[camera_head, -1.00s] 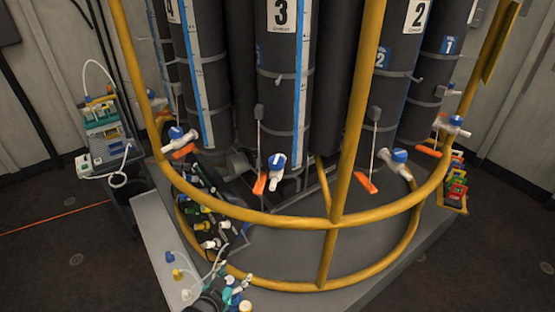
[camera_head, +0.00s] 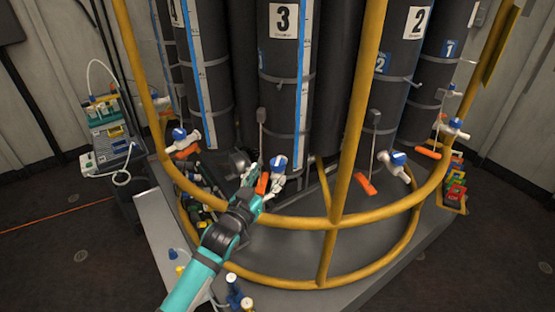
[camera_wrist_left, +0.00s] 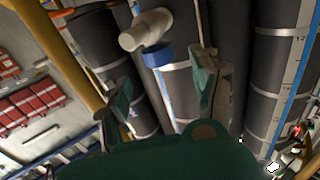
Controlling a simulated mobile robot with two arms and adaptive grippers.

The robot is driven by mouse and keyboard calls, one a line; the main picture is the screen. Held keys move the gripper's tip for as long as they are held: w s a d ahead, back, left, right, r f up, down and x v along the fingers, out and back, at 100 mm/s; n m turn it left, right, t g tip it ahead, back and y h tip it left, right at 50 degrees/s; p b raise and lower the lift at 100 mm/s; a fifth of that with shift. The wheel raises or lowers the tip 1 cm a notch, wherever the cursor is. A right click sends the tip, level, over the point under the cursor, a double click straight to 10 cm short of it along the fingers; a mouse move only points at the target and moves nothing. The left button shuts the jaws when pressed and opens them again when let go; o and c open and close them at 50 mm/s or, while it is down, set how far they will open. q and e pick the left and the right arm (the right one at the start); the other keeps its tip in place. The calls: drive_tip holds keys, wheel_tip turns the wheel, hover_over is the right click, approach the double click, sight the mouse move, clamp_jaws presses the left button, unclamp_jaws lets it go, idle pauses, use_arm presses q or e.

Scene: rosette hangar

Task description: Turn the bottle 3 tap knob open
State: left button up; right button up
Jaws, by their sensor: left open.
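Bottle 3 (camera_head: 270,90) is a tall dark cylinder with a white "3" label. Its tap, with a blue knob (camera_head: 278,162), sits low at its front. My left gripper (camera_head: 264,181) reaches over the yellow rail, with its fingers close to this tap. In the left wrist view a white tap body (camera_wrist_left: 146,29) with a blue knob (camera_wrist_left: 157,55) shows beyond the fingertips, roughly between the two open green fingers (camera_wrist_left: 163,85). I see no clear contact with the knob. My right gripper is out of view.
A yellow rail (camera_head: 290,223) curves in front of the bottles, with a yellow upright (camera_head: 350,150) right of the bottle 3 tap. Bottle 2 (camera_head: 404,80) has its own blue-knobbed tap (camera_head: 398,158). An orange tag (camera_head: 366,184) hangs nearby. A grey ledge (camera_head: 165,235) lies at front left.

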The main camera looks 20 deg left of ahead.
sight(275, 168)
use_arm(q)
drive_tip(key=w, duration=0.4)
drive_tip(key=w+d+p, duration=0.1)
drive_tip(key=w, duration=0.2)
drive_tip(key=c, duration=1.2)
drive_tip(key=shift+d+y, duration=0.1)
drive_tip(key=shift+y, duration=0.3)
drive_tip(key=shift+n+y, duration=0.4)
drive_tip(key=shift+n, duration=0.1)
drive_tip(key=shift+c, duration=0.2)
